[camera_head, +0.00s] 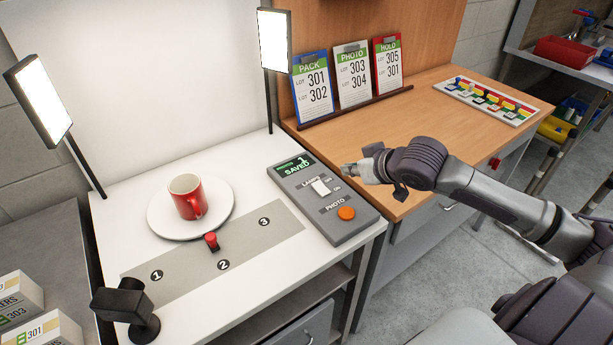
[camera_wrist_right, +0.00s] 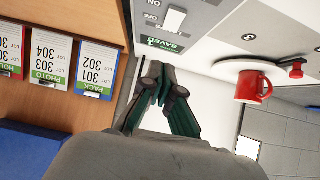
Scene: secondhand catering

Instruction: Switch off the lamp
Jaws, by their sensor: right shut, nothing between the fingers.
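Two lamp panels, the left lamp (camera_head: 39,101) and the right lamp (camera_head: 274,41), glow white on dark posts beside the white table. A grey control box (camera_head: 350,225) has a white lamp switch (camera_head: 320,187) with ON and OFF labels; I cannot tell which way it is tipped. The switch also shows in the right wrist view (camera_wrist_right: 174,19). My right gripper (camera_head: 349,170) is shut and empty, just right of the box's far part and apart from the switch. My left gripper is not in view.
The box also has an orange PHOTO button (camera_head: 346,213) and a green display reading SAVED (camera_head: 295,165). A red mug (camera_head: 187,197) stands on a round white turntable (camera_head: 160,222) with a red knob (camera_head: 211,241). Lot cards (camera_head: 352,75) stand on the wooden desk behind.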

